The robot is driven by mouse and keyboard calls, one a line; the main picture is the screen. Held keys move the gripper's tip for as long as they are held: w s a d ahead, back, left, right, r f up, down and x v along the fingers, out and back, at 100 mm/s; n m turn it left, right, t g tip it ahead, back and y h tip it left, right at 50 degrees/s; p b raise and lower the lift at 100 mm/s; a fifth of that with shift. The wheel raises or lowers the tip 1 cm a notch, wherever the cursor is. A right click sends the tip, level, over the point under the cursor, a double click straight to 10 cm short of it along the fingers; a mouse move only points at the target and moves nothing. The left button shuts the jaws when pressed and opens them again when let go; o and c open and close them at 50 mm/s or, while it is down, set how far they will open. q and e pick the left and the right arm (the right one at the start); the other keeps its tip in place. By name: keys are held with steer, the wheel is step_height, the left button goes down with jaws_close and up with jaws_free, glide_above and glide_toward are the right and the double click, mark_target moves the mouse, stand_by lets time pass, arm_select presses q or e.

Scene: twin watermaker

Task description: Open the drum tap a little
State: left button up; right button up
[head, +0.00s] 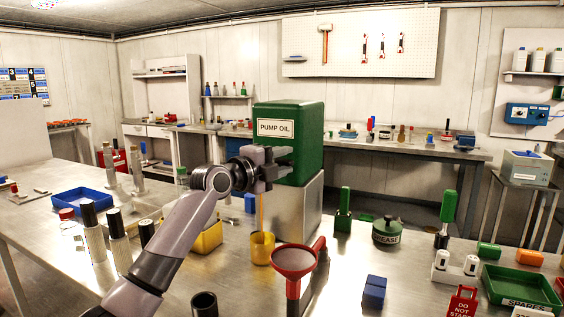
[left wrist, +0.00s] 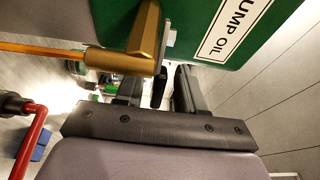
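The green pump oil drum (head: 312,142) stands on a metal stand at the middle of the table. Its brass tap (left wrist: 138,48) shows in the left wrist view, close to my fingers; in the head view my gripper hides it. A thin amber stream (head: 260,208) runs below the tap toward a yellow mug (head: 262,249); it also shows in the left wrist view (left wrist: 45,48). My left gripper (head: 281,163) is in front of the drum with its fingers apart. A small dark piece (left wrist: 160,88) shows between them; contact is unclear. My right gripper is out of view.
A red funnel (head: 294,262) stands to the right of the mug, and a yellow bin (head: 207,237) to its left. A blue block (head: 374,291), a green grease tin (head: 387,230) and a green spares tray (head: 521,286) are on the right. Dark-topped bottles stand at left.

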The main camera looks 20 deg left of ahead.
mark_target(278, 162)
arm_select(q)
steer(key=shift+s+a, duration=0.1)
steer(key=shift+s, duration=0.15)
steer(key=b+v, duration=0.1)
steer(key=v, duration=0.4)
steer(key=shift+v, duration=0.8)
